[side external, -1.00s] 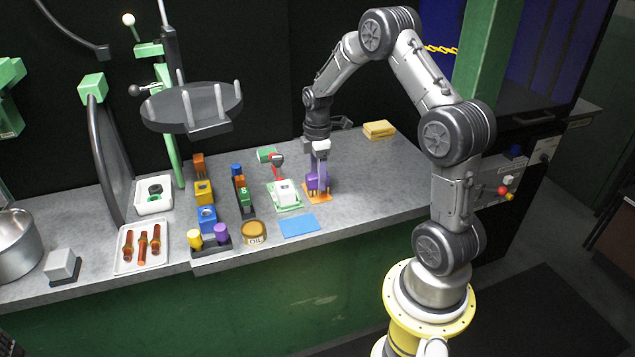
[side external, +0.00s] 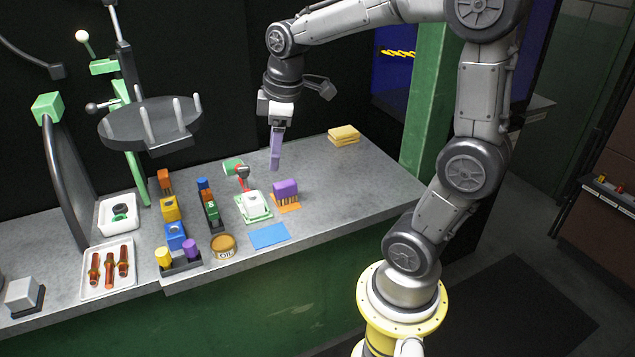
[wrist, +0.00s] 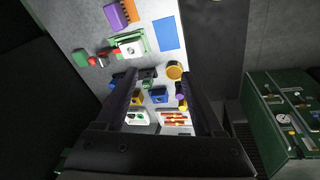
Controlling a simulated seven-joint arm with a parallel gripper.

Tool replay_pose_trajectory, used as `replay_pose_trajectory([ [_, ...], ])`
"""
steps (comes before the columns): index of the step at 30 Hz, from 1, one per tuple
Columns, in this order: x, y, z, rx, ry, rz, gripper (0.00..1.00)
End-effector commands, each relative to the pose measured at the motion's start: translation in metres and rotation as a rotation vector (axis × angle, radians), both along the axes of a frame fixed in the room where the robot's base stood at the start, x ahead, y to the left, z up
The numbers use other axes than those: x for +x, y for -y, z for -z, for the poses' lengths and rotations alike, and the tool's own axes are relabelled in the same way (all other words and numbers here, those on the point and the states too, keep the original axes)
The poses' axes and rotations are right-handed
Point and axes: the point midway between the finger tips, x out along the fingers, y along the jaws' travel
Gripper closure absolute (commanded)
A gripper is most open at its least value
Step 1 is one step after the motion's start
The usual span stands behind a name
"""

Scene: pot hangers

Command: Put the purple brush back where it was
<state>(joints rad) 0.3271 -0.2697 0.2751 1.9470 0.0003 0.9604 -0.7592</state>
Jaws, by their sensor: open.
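The purple brush (side external: 285,187) stands upright, bristles down, on the orange mat (side external: 291,209) near the front of the counter. The brush also shows at the top of the wrist view (wrist: 115,17), on the orange mat (wrist: 130,9). My gripper (side external: 275,167) is raised above and behind the brush, clear of it. In the wrist view my gripper's two dark fingers (wrist: 165,80) are spread apart, with nothing held between them.
A green mat with a white block (side external: 255,204) lies left of the brush, with a red-handled tool behind it. A blue mat (side external: 269,236) lies in front. Yellow sponges (side external: 343,135) sit at the back right. The counter right of the brush is clear.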

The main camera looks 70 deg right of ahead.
Motion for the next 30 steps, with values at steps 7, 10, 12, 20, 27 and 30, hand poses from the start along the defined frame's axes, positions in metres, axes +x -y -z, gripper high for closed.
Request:
replay_pose_trajectory([
  [7,-0.088,-0.079,-0.018,0.114,0.207,0.246,0.31],
  [10,-0.111,-0.091,-0.013,0.166,0.254,0.318,0.31],
  [12,-0.122,-0.096,-0.01,0.194,0.273,0.352,0.31],
  [20,-0.131,-0.1,-0.005,0.222,0.287,0.391,0.31],
  [27,-0.13,-0.1,-0.005,0.221,0.286,0.39,0.31],
  [30,-0.13,-0.1,-0.006,0.221,0.286,0.39,0.31],
])
